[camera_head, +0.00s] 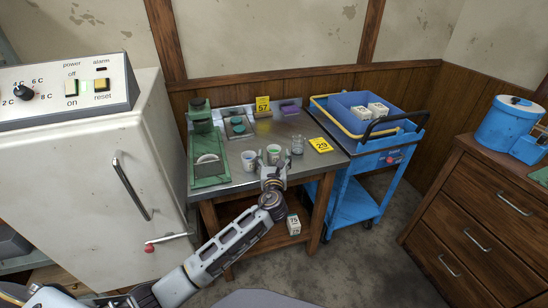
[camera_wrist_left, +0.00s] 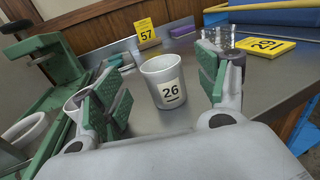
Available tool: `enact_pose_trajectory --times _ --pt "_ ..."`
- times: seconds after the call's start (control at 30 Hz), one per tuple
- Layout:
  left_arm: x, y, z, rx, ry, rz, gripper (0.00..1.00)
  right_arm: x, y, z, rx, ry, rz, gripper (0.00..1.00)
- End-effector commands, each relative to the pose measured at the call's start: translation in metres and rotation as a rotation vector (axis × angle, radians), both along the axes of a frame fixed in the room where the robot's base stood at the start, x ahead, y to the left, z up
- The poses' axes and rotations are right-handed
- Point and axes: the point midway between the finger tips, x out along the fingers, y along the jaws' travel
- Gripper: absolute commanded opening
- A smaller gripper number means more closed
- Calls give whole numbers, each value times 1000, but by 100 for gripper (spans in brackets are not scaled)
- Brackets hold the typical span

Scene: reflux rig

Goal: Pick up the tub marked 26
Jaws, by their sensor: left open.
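The tub marked 26 (camera_wrist_left: 165,92) is a small white cup with a black-on-white label, upright on the metal bench top. In the head view it is the right-hand cup (camera_head: 273,154) of two. My left gripper (camera_head: 273,174) is open and low over the bench's front edge, pointing at the tub. In the left wrist view, the tub stands between and beyond the green-padded fingers of my left gripper (camera_wrist_left: 160,88), with space on both sides. I see no contact. My right gripper is not in view.
Another white tub (camera_head: 249,160) stands close to the left, partly hidden by a finger in the wrist view. A glass beaker (camera_head: 297,144) and yellow card 29 (camera_head: 320,145) are right. A green stand (camera_head: 208,165) is left, yellow card 57 (camera_head: 262,105) behind. A blue cart (camera_head: 352,165) adjoins the bench.

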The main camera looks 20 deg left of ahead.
Motion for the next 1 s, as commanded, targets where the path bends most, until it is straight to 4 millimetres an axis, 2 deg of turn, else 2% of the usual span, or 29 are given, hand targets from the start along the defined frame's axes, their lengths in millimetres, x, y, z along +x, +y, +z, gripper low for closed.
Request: enact_pose_trajectory --times 0.27,0.53,0.8,1.0 --pt "4 1 0 0 -1 0 74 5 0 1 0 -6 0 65" --pt "24 7 -5 0 -1 1 74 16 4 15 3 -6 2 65" --pt "46 13 -6 0 0 1 74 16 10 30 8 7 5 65" --pt "50 15 -6 1 0 0 74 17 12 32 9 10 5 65"
